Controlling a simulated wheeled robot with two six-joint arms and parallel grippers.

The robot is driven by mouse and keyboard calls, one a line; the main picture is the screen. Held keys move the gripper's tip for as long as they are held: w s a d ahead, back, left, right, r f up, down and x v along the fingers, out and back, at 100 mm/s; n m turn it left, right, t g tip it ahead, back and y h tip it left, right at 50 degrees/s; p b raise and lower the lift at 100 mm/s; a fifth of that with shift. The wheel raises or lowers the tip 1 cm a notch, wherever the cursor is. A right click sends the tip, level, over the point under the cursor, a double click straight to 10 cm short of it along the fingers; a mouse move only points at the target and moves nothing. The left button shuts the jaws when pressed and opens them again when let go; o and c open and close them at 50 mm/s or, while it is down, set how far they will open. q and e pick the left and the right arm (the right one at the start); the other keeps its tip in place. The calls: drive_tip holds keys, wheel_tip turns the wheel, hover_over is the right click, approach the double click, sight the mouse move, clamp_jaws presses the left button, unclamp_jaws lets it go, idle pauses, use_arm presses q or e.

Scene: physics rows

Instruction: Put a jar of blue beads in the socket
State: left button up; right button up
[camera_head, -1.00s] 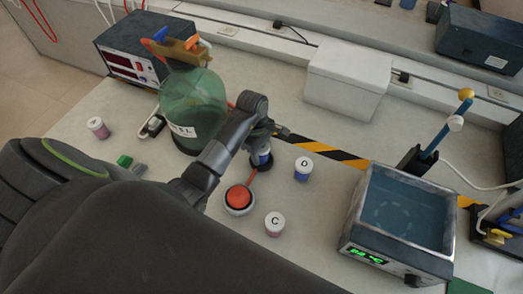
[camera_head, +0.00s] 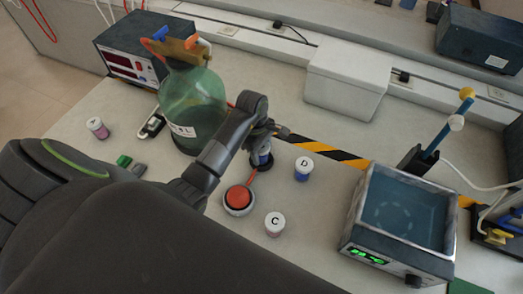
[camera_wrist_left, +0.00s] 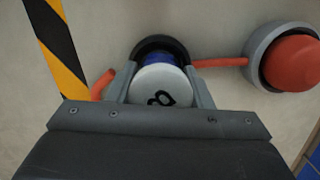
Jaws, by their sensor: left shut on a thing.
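My left gripper (camera_head: 262,138) points down, shut on a jar of blue beads (camera_head: 261,157) with a white lid. In the left wrist view the jar (camera_wrist_left: 161,88) sits between the two fingers, its lid bearing a dark letter that looks like B. The socket (camera_head: 263,167) is a black ring on the bench right at the jar's base; it also shows in the left wrist view (camera_wrist_left: 160,42). The jar looks upright in the ring; how deep it sits is hidden. A second jar with blue contents, lidded D (camera_head: 303,170), stands to the right. My right gripper is out of view.
A red button (camera_head: 238,198) joins the socket by a red cord. Pink jars C (camera_head: 275,224) and another (camera_head: 97,128) stand on the bench. A green bottle (camera_head: 193,105) is close left of my gripper; a water bath (camera_head: 400,215) stands right.

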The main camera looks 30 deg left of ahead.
use_arm(q)
drive_tip(key=shift+f+b, duration=0.35)
drive_tip(key=shift+f, duration=0.05)
drive_tip(key=o, duration=1.1)
drive_tip(key=r, duration=0.4)
drive_tip(key=a+r, duration=0.1)
drive_tip(key=r, duration=0.1)
drive_tip(key=shift+w+r, duration=0.1)
drive_tip(key=shift+r, duration=0.25)
wheel_tip(320, 180, up, 11)
drive_tip(key=a+p, duration=0.1)
drive_tip(key=p, duration=0.8)
drive_tip(key=shift+a+f, duration=0.2)
drive_tip(key=shift+a, duration=0.1)
drive_tip(key=shift+w+f, duration=0.1)
